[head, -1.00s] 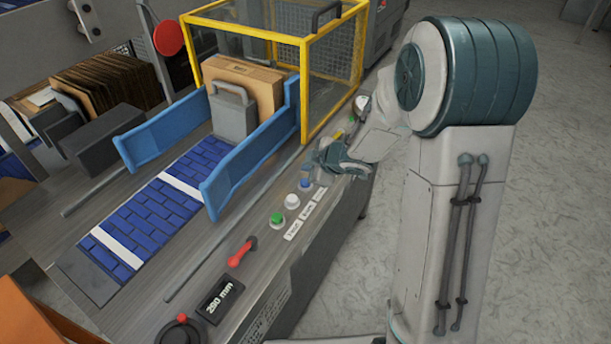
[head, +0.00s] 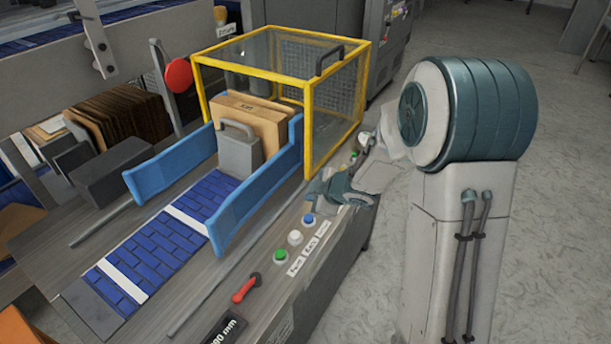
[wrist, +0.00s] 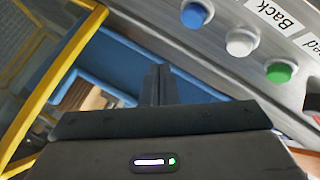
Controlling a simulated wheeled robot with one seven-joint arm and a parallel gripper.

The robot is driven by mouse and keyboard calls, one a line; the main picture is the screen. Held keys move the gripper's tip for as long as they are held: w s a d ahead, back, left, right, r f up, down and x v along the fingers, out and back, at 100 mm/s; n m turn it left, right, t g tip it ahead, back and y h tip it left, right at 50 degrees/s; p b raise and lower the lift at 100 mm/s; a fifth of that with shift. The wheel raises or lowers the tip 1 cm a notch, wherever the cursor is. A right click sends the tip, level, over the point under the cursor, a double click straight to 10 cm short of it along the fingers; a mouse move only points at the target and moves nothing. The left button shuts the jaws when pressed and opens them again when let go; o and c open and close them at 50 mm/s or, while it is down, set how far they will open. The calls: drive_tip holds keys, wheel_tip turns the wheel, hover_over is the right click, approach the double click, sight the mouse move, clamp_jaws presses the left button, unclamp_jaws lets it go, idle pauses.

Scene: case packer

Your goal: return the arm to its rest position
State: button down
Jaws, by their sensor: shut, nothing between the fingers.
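My gripper (head: 311,204) is at the front edge of the case packer, just beyond the blue button, above the machine's deck. Its fingers are shut with nothing between them, as the wrist view shows (wrist: 158,84). My arm reaches over from the right and bends at the teal joint. The row of buttons is next to the gripper: blue (head: 309,221), white (head: 295,237) and green (head: 280,255). In the wrist view the same buttons lie at the upper right, apart from the fingers.
The yellow-framed guard (head: 309,96) stands behind the gripper. Blue side rails (head: 258,197) flank a belt with a cardboard box (head: 262,118) against a grey plate. A red lever (head: 246,287) is nearer on the panel. The floor (head: 560,220) at right is clear.

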drive_tip(key=s+d+r+m+h+p, duration=0.3)
drive_tip(key=s+d+r+m+h, duration=0.55)
drive_tip(key=d+r, duration=0.45)
drive_tip(key=s+a+r+m+g+y, duration=0.1)
drive_tip(key=s+m, duration=0.3)
drive_tip(key=s, duration=0.5)
drive_tip(key=s+a+r+m+g+y+p, duration=0.1)
drive_tip(key=s+r+m+g+y, duration=0.1)
drive_tip(key=s, duration=0.7)
drive_tip(key=shift+a+r+m+g, duration=0.25)
drive_tip(key=shift+m+g, duration=0.45)
drive_tip(key=shift+m, duration=0.45)
idle(1.0)
